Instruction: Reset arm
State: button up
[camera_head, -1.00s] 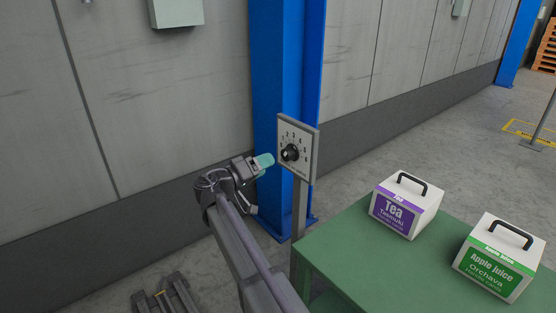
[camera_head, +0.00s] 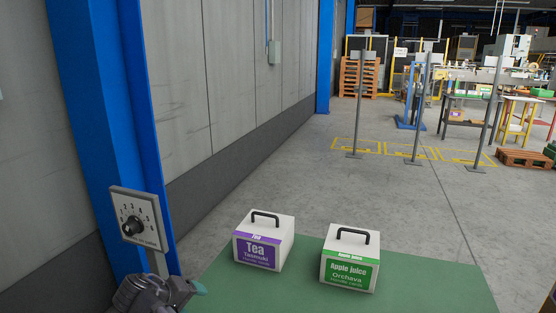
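My gripper is apart from the knob.
A green table (camera_head: 425,284) carries a white Tea box (camera_head: 277,234) and a white Apple Juice box (camera_head: 361,246), both with black handles. A blue column (camera_head: 102,130) stands behind the panel. Grey posts (camera_head: 357,110) and yellow floor markings lie beyond; the floor between is clear.

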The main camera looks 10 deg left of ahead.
jog(key=s+d+f+m+g+y, duration=0.2)
jog(key=d+m+g, duration=0.25)
jog(key=d, duration=1.95)
jog(key=s+d+f+m+g+y, duration=0.25)
jog(key=d+m, duration=0.25)
jog(key=d, duration=1.8)
notch_tip(320, 180, up, 18)
jog(key=p, duration=1.8)
jog(key=shift+r+g+p, duration=0.25)
jog(key=shift+g+p, duration=0.05)
jog(key=shift+p, duration=0.1)
